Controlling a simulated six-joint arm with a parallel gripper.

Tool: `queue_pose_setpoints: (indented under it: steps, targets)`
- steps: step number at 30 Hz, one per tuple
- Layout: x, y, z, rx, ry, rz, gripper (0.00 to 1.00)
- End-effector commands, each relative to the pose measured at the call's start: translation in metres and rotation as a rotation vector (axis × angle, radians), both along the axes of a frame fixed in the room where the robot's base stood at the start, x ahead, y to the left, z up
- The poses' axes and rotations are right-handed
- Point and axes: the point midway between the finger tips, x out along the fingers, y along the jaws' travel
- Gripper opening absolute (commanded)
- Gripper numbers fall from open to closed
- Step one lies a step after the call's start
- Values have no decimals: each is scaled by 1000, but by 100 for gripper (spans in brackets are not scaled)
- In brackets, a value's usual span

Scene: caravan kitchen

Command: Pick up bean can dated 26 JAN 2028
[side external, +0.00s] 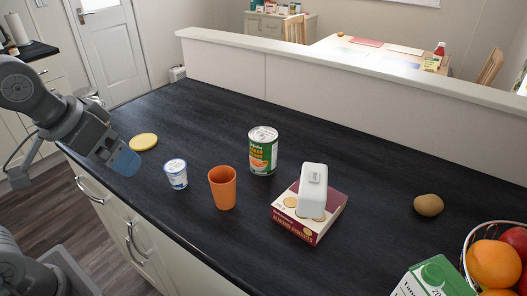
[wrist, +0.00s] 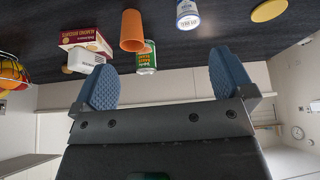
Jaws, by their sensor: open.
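A green can (side external: 262,155) with an orange picture on its label stands upright on the dark worktop (side external: 370,190). Its label and lid print are too small to read, so I cannot tell a date. The can also shows upside down in the wrist view (wrist: 147,62), partly behind an orange cup. My gripper (side external: 126,161) is at the left above the worktop's edge, well apart from the can. In the wrist view, my gripper (wrist: 166,78) has its two blue fingers wide apart with nothing held between them.
An orange cup (side external: 222,188) and a white-blue pot (side external: 176,174) stand between my gripper and the can. A biscuit box (side external: 291,226) bears a white container (side external: 312,187). A yellow disc (side external: 143,142), potato (side external: 428,205), green-topped carton (side external: 433,280) and fruit basket (side external: 468,240) are around.

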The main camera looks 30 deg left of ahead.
Motion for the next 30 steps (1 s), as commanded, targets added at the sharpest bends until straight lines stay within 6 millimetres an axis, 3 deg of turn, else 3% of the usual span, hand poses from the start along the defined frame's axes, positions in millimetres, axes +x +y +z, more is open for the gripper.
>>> queue_pose_setpoints:
  steps: [6, 13, 21, 25, 30]
  targets:
    - [76, -13, 36, -23, 65, 145, 100]
    - [165, -39, 46, -29, 103, 333, 100]
    - [258, -84, 18, -21, 105, 564, 100]
    - [286, -102, -1, -18, 91, 654, 100]
    - [303, -115, -16, -18, 78, 718, 100]
